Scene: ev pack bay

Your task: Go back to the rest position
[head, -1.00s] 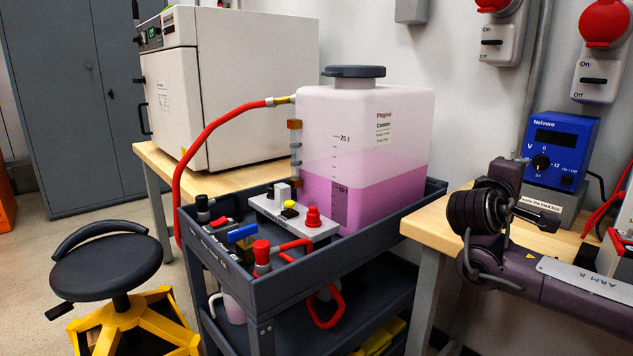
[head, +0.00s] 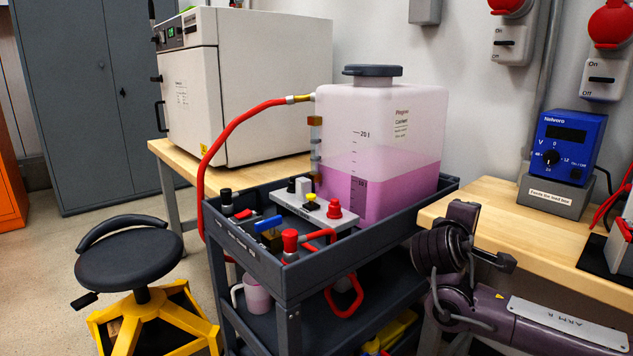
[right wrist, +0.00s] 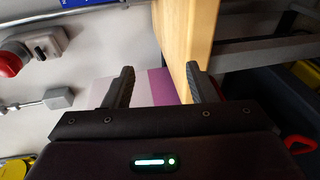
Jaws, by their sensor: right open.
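My right arm comes in from the lower right in the head view, bent in front of the wooden bench. My right gripper (right wrist: 160,87) shows in the right wrist view with its two dark fingers spread apart and nothing between them. Behind the fingers are the bench's wooden edge (right wrist: 190,35) and part of the pink-filled tank (right wrist: 162,88). In the head view the right hand is beside the bench's front edge, right of the trolley; its fingers are hard to make out. My left gripper is in neither view.
A dark trolley (head: 262,278) carries the tank (head: 395,112) and a grey block with coloured knobs (head: 300,204). A black-seated stool (head: 130,252) stands at the left. Floor is clear behind the stool.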

